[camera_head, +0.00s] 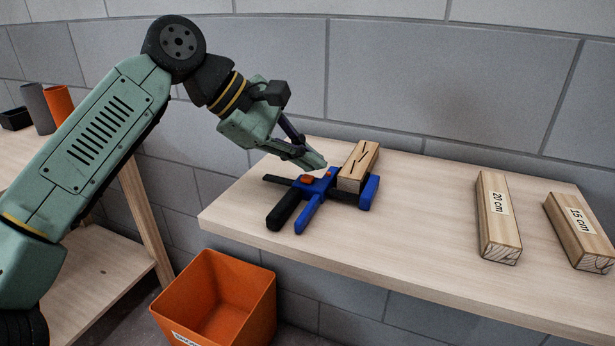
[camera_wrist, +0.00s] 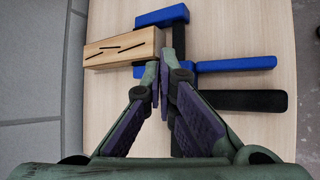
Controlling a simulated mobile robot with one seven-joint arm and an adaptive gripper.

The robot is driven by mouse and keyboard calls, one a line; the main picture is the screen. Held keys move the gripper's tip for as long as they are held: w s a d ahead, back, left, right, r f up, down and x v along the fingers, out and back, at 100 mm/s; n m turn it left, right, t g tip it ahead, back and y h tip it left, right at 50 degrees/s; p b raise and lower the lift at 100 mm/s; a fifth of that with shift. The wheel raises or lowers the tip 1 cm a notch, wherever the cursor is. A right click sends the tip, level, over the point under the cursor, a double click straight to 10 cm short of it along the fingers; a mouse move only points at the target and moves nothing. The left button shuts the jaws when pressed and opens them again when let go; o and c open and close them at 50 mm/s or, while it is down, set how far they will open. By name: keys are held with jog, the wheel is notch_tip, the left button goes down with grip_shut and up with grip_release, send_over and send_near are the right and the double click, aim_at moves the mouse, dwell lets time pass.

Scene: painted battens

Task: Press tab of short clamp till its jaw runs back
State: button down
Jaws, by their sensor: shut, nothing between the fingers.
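The clamp, blue and black, lies on the table. Its blue end jaw (camera_head: 369,192) is at the right, and its blue sliding jaw (camera_head: 311,207) and black handle (camera_head: 287,208) are at the left. Small orange-red parts (camera_head: 306,180) show on the clamp near my fingertips. A wooden block (camera_head: 358,166) with dark slashes sits between the jaws; contact with each is hard to tell. My gripper (camera_head: 320,164) is shut and empty, pointing down just over the sliding jaw beside the block. In the wrist view the fingertips (camera_wrist: 160,72) hide the orange-red parts; the sliding jaw (camera_wrist: 235,64) extends right.
Battens labelled 20 cm (camera_head: 498,238) and 15 cm (camera_head: 580,235) lie to the right on the table (camera_head: 430,235). An orange bin (camera_head: 262,300) stands below the front edge. A side bench (camera_head: 85,262) is at the left. The table between clamp and battens is clear.

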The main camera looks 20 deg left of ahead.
aim_at(307, 179)
jog(key=shift+f, duration=0.3)
jog(key=shift+f+b, duration=0.45)
jog(key=shift+b, duration=0.05)
dwell(0.5)
jog(key=shift+r, duration=0.1)
jog(key=shift+r+p, duration=0.65)
jog(key=shift+r, duration=0.15)
jog(key=shift+r+p, duration=1.85)
jog(key=shift+r, duration=0.7)
